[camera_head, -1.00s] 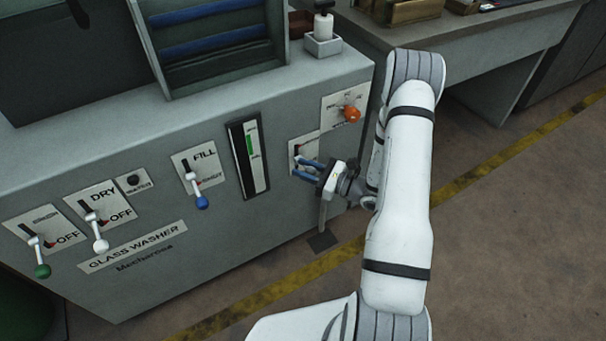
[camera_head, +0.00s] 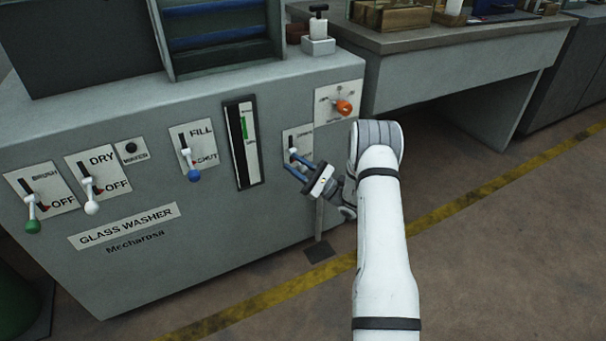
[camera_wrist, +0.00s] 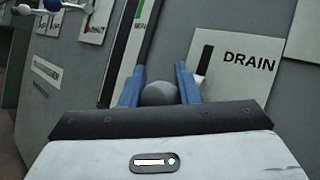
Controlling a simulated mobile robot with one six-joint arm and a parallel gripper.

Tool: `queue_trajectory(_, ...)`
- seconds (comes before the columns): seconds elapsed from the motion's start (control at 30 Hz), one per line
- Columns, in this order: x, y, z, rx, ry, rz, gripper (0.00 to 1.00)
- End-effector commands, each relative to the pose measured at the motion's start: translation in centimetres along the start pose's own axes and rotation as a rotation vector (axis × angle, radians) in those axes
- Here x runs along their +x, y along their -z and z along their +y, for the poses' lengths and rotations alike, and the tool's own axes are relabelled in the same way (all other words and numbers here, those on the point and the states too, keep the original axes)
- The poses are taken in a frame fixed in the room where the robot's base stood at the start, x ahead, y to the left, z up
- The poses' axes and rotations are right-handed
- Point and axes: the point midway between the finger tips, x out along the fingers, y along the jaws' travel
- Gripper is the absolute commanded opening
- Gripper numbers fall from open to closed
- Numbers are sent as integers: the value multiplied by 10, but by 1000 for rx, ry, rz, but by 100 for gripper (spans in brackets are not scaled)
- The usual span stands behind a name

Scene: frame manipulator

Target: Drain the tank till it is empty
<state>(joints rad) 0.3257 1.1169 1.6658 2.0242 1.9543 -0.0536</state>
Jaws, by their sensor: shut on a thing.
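The glass washer (camera_head: 225,235) is a grey cabinet with levers on its front. The drain plate (camera_head: 304,137) is right of the level gauge (camera_head: 243,143); its word DRAIN reads clearly in the wrist view (camera_wrist: 250,62). The gauge shows a green bar in its upper part. My gripper (camera_head: 291,162), with blue fingers, is at the drain plate. In the wrist view its fingers are shut on the grey round knob of the drain lever (camera_wrist: 159,93). The lever's shaft is mostly hidden.
Left of the gauge are the fill lever (camera_head: 194,174) with a blue knob, the dry lever (camera_head: 92,207) with a white knob and a lever with a green knob (camera_head: 33,226). An orange knob (camera_head: 344,107) is at upper right. A workbench (camera_head: 450,75) stands at the right.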

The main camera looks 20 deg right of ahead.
Motion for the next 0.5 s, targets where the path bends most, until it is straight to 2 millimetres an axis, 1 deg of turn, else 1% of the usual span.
queue_trajectory(0.03,-2,6,7,9,-7,-1,0)
queue_trajectory(0.5,-6,7,5,2,0,-10,0)
